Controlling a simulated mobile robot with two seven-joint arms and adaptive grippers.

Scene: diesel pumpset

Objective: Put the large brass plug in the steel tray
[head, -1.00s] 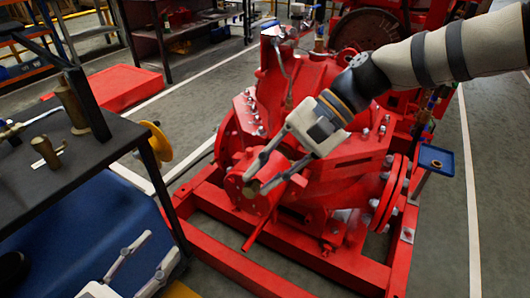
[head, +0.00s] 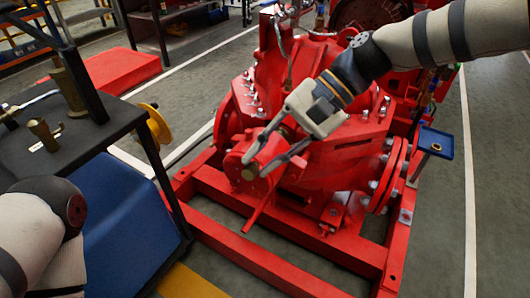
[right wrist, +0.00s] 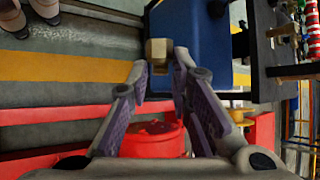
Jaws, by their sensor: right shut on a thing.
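My right gripper (head: 257,167) is shut on a brass plug (head: 249,173), held in front of the red pump. In the right wrist view the plug (right wrist: 157,49) has a hexagonal look and sits at the fingertips of the gripper (right wrist: 160,68). I cannot tell from its size whether it is the large one. No steel tray can be made out for certain. My left arm shows at the lower left of the head view, but its gripper is out of frame.
A dark table (head: 100,135) at left bears a brass fitting (head: 45,134) and a taller brass cylinder (head: 70,88). The red pump (head: 320,165) stands on a red frame (head: 270,253). A small blue tray (head: 434,152) stands at right. Grey floor is clear beyond it.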

